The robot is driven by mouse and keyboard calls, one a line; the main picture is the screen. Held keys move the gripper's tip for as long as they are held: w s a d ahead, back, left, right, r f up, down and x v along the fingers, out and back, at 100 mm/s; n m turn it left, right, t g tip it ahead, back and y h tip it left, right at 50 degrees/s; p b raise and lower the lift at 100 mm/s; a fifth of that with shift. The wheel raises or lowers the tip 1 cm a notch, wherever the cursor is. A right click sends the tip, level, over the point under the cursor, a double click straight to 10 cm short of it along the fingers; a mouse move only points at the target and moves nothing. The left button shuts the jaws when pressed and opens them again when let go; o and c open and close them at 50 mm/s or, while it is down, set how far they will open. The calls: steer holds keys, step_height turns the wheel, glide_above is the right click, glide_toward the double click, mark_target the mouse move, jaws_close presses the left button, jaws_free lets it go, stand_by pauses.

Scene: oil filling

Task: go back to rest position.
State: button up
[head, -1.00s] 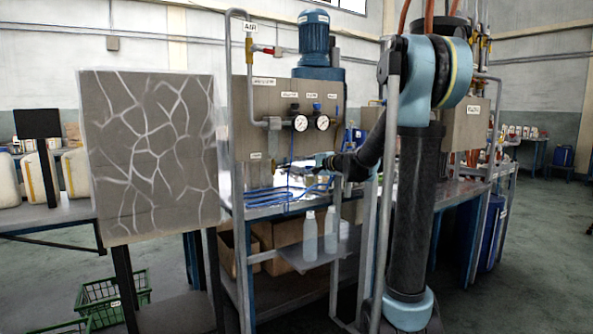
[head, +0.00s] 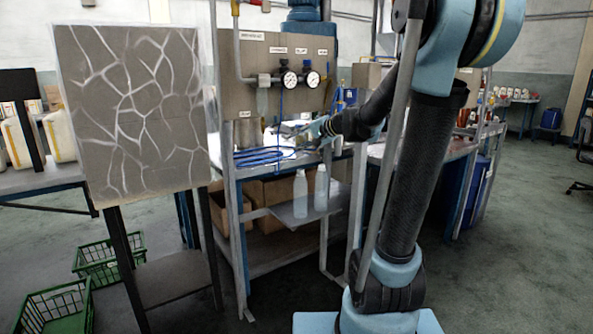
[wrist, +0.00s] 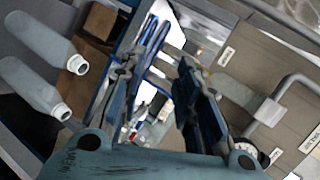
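My gripper (head: 296,130) is in front of the filling station's panel (head: 262,82), above its worktop, at the end of my bent arm. In the wrist view, the two dark blue fingers of my gripper (wrist: 172,52) stand apart with nothing between them. Two white bottles (head: 300,193) stand upright on the lower shelf (head: 288,221), well below my gripper. They also show in the wrist view as an upper bottle (wrist: 45,42) and a lower bottle (wrist: 32,88), left of the fingers. Blue hoses (head: 262,157) lie on the worktop.
Two gauges (head: 289,79) and pipework are on the panel. A cracked-pattern board (head: 135,110) stands to the left. Green baskets (head: 55,308) sit on the floor at lower left. Cardboard boxes (head: 281,198) are under the worktop. Open floor lies at right.

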steer(key=s+d+f+n+g+h, duration=0.2)
steer(key=s+d+f, duration=0.4)
steer(key=s, duration=0.5)
steer(key=s+d+f+n+g+h, duration=0.2)
steer(key=s+d+f+h, duration=0.2)
steer(key=s+f, duration=0.5)
steer(key=s+d+f+n+g+h, duration=0.2)
steer(key=s+d+f+h, duration=0.2)
steer(key=s+d+f, duration=0.4)
steer(key=s, duration=0.7)
steer(key=shift+w+f, duration=0.25)
steer(key=shift+w, duration=0.1)
